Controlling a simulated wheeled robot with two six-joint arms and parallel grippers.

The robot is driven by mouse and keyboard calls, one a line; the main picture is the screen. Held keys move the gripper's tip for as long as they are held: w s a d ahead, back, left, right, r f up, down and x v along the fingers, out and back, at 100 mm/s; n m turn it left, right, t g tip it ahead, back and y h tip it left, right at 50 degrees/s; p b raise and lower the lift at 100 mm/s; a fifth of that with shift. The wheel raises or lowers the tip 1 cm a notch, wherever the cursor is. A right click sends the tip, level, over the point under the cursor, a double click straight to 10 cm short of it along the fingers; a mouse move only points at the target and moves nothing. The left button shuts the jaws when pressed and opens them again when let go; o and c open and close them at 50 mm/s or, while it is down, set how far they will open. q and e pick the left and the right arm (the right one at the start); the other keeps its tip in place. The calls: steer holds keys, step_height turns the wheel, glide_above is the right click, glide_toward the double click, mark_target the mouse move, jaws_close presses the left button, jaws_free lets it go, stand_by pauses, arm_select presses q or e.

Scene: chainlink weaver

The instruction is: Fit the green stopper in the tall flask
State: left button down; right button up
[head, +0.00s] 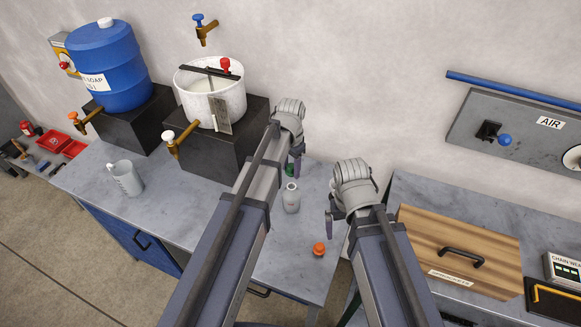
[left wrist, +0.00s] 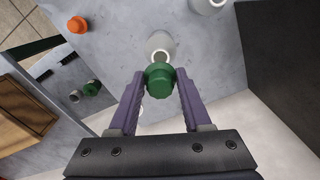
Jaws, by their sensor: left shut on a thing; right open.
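The green stopper (left wrist: 159,82) is between the fingertips of my left gripper (left wrist: 160,88), which is shut on it. In the head view the green stopper (head: 290,170) shows partly behind the left gripper (head: 294,165). A pale grey flask (head: 291,199) stands upright on the grey bench, just below the stopper in that picture. In the left wrist view the flask (left wrist: 161,43) shows its dark open mouth just beyond the stopper. The stopper appears apart from the flask, but its height above the mouth is unclear. My right gripper (head: 329,214) is open and empty, right of the flask.
An orange stopper (head: 319,249) lies on the bench (head: 220,225) near its right end. A measuring jug (head: 126,179) stands at the left. A blue drum (head: 108,65) and white pot (head: 212,92) sit on dark blocks behind. A wooden lid (head: 440,240) lies on the right-hand bench.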

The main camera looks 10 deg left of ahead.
mark_target(291, 183)
arm_select(q)
steer(key=shift+w+f+b, duration=0.1)
steer(key=shift+f+b, duration=0.5)
steer(key=shift+f, duration=0.2)
step_height(291, 183, down, 6)
steer(key=b, duration=0.5)
steer(key=shift+r+b, duration=0.15)
steer(key=shift+b, duration=0.2)
steer(key=shift+s, duration=0.25)
